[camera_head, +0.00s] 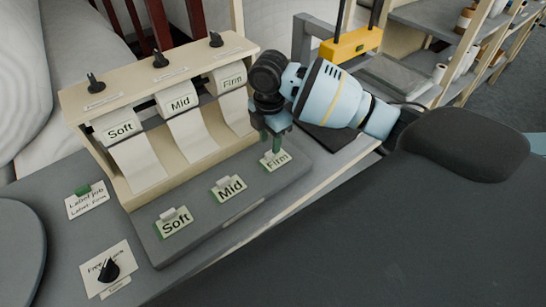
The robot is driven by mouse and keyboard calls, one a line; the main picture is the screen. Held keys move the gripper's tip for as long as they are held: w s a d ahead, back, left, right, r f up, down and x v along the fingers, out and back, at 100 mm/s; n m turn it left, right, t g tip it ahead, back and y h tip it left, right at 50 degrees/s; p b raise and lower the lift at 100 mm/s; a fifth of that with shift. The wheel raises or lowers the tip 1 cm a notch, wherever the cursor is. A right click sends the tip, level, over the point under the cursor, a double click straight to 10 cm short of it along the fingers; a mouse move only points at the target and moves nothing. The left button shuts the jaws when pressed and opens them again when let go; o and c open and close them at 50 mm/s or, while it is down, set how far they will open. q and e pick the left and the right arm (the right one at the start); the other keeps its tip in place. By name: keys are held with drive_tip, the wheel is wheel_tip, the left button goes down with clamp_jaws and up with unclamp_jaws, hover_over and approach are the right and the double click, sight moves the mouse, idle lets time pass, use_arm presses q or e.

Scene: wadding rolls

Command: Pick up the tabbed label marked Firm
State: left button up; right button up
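The Firm tabbed label (276,162) is a small white card with black print at the right end of the grey raised board (240,204). My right gripper (274,142) points down right above it, with its tips at the label's upper edge. The tips overlap the tab in this view, so I cannot tell whether they touch it or are closed on it. The Mid label (229,190) and the Soft label (175,224), both with green edges, stand to the left on the same board. My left gripper is not in view.
A beige rack (84,97) behind the board holds strips marked Soft, Mid and Firm, with black knobs on top. A label job card (87,201) and a card with a black knob (107,268) lie at left. A yellow-fronted device (355,44) stands behind my arm.

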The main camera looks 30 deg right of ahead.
sight(269, 153)
wheel_tip(269, 153, down, 4)
drive_tip(key=shift+w+f, duration=0.1)
clamp_jaws()
idle(0.4)
